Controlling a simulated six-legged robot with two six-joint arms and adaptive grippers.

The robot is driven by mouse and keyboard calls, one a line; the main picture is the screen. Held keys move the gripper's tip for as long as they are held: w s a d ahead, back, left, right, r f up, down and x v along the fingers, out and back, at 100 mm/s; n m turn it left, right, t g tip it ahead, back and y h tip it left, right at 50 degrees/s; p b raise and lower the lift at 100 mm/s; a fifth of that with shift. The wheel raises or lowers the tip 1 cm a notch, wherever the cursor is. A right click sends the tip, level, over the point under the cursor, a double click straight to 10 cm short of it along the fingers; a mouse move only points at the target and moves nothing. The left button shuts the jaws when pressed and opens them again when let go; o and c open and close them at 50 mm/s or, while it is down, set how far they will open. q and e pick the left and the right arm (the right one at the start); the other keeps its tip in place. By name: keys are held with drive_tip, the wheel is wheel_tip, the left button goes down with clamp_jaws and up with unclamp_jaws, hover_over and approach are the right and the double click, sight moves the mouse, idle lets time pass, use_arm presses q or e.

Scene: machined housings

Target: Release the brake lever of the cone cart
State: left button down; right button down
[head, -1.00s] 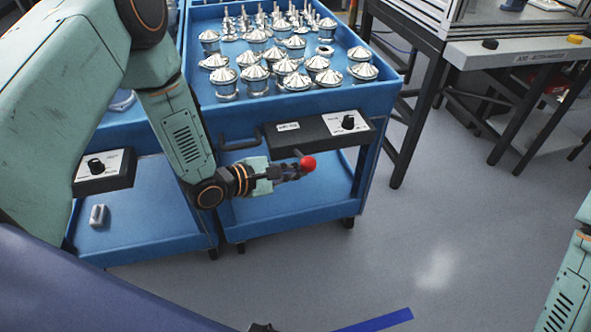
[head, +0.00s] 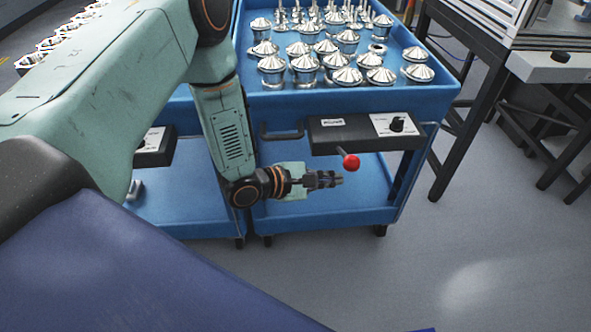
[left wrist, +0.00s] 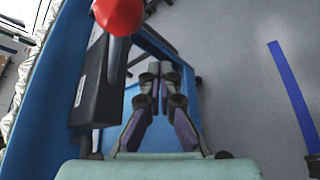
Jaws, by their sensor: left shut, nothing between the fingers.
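The cone cart (head: 290,215) is blue, with shiny metal cones on its top tray. A black box (head: 335,137) is fixed to its near end. The brake lever's red ball knob (head: 351,162) sticks out below this box. My left gripper (head: 338,179) is shut and empty, just below and left of the knob, seemingly apart from it. In the left wrist view the knob (left wrist: 118,14) is at the top, above and left of the closed fingers (left wrist: 160,76); the black box (left wrist: 98,88) is to their left. My right gripper is out of view.
A black handle (head: 283,133) juts from the cart left of the box. Another blue cart with a similar box (head: 155,147) stands on the left. A bench with black legs (head: 470,130) stands on the right. The floor (head: 450,245) in front is clear.

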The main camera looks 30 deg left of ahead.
use_arm(q)
drive_tip(key=s+a+r+p, duration=0.3)
drive_tip(key=s+a+r, duration=0.2)
drive_tip(key=a, duration=0.1)
drive_tip(key=shift+s+a+p, duration=0.25)
drive_tip(key=shift+a+p, duration=0.05)
drive_tip(key=shift+a, duration=0.05)
drive_tip(key=shift+s+r, duration=0.1)
drive_tip(key=shift+s, duration=0.05)
idle(0.4)
drive_tip(key=s+f+m+g+y, duration=0.4)
drive_tip(key=s+f+m, duration=0.4)
drive_tip(key=m, duration=0.4)
drive_tip(key=s+d+f+m+g+y, duration=0.1)
drive_tip(key=s+f+m+g+y, duration=0.1)
drive_tip(key=s, duration=0.8)
drive_tip(key=s+f+m+g+y, duration=0.2)
drive_tip(key=s+m+g, duration=0.3)
drive_tip(key=s, duration=0.4)
drive_tip(key=shift+s+d+f+m, duration=0.2)
drive_tip(key=shift+s+d+m, duration=0.1)
drive_tip(key=shift+s+d, duration=0.1)
